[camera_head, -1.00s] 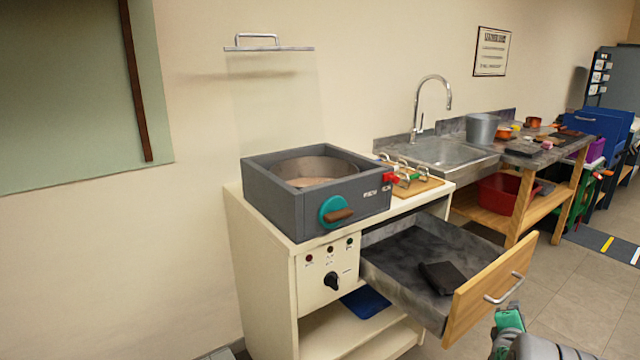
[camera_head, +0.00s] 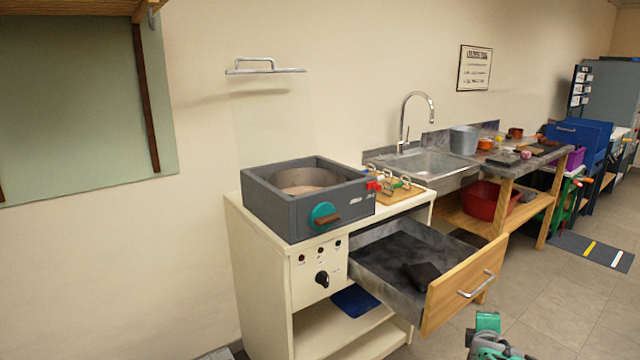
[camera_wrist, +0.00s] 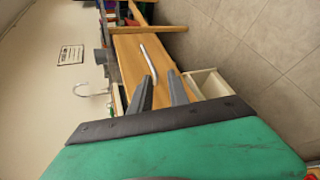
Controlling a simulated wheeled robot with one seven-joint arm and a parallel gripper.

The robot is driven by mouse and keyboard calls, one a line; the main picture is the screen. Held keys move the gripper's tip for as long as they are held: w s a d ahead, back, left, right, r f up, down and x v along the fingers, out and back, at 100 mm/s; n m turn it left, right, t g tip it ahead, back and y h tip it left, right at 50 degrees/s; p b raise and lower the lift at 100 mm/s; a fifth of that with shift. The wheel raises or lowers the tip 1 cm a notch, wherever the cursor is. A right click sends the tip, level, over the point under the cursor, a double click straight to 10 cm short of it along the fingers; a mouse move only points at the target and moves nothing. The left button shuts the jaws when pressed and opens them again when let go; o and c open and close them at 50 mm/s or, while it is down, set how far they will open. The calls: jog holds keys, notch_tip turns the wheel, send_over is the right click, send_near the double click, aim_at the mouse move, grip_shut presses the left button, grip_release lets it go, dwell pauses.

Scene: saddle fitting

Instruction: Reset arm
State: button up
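My gripper (camera_wrist: 160,84) shows in the wrist view with its two grey fingers apart and nothing between them. The fingertips point toward the wooden drawer front (camera_wrist: 132,62) and its metal handle (camera_wrist: 148,60), which lies ahead of them, with no visible contact. In the head view, only a green and grey part of my arm shows at the bottom edge, right of the drawer; the fingers cannot be made out. The drawer (camera_head: 375,262) is pulled out of the cream cabinet (camera_head: 262,290). A dark flat piece (camera_head: 422,274) lies in it.
A grey box with a round well (camera_head: 290,212) and a teal knob stands on the cabinet. A sink (camera_head: 425,165) and a workbench with a red bin (camera_head: 490,199) stand beyond it. The open drawer front (camera_head: 463,287) juts into the room. Tiled floor (camera_head: 555,310) at right is clear.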

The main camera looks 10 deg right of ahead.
jog(key=s+a+r+m+g+y+p, duration=0.1)
jog(key=a+r+m+y+p, duration=0.3)
jog(key=a, duration=0.5)
jog(key=s+a+r+m+g+y+p, duration=0.1)
jog(key=s+a+r+m+g+p, duration=0.1)
jog(key=a+r+p, duration=0.6)
jog(key=s+a+r+m+g+y+p, duration=0.1)
jog(key=s+a+r+m+g+p, duration=0.1)
jog(key=s+a, duration=0.5)
jog(key=s+a+r+m+g+y+p, duration=0.2)
jog(key=s+a+r+m+p, duration=0.1)
jog(key=s+a, duration=0.5)
jog(key=shift+r+m+g+p, duration=0.35)
jog(key=shift+r+m, duration=0.3)
jog(key=shift+m, duration=0.35)
